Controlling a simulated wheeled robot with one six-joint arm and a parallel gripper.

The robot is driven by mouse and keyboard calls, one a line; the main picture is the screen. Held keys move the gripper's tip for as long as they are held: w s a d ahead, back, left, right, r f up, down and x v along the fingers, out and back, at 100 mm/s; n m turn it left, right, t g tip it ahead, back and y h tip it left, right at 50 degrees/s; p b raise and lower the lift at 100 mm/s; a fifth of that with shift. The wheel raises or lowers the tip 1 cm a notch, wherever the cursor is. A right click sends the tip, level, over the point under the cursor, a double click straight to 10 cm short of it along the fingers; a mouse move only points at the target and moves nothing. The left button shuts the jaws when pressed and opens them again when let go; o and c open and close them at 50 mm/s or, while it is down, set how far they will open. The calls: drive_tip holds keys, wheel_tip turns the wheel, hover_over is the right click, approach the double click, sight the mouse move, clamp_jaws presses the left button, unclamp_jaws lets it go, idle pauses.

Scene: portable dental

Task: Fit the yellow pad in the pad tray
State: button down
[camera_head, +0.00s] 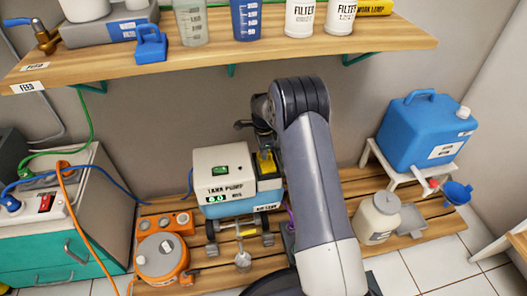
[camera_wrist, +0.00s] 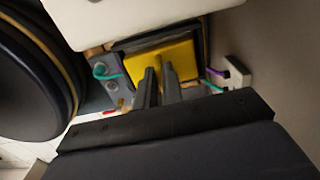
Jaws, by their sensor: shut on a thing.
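The yellow pad (camera_wrist: 183,53) is in my gripper (camera_wrist: 157,73), whose two dark fingers are close together at the pad's lower middle. In the wrist view the pad lies against a dark-rimmed recess, likely the pad tray (camera_wrist: 206,44). I cannot tell whether the pad is fully seated or just in front of it. In the head view the yellow pad (camera_head: 265,162) shows at the right side of the white and blue tank pump (camera_head: 213,160). My arm hides much of the gripper and of that side there.
A blue jug (camera_head: 420,130) on a white stand and a cream bottle (camera_head: 379,219) are at the right. An orange round unit (camera_head: 161,257) is at the left front. A wooden shelf (camera_head: 225,62) with bottles hangs above. A small white block (camera_wrist: 237,72) is right of the recess.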

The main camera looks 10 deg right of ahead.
drive_tip(key=shift+f+b, duration=0.4)
drive_tip(key=shift+f, duration=0.5)
drive_tip(key=c, duration=1.5)
unclamp_jaws()
drive_tip(key=shift+r, duration=0.15)
wheel_tip(320, 180, up, 11)
drive_tip(key=p, duration=0.4)
drive_tip(key=shift+f, duration=0.2)
wheel_tip(320, 180, down, 11)
drive_tip(key=b, duration=0.4)
drive_tip(key=shift+r, duration=0.4)
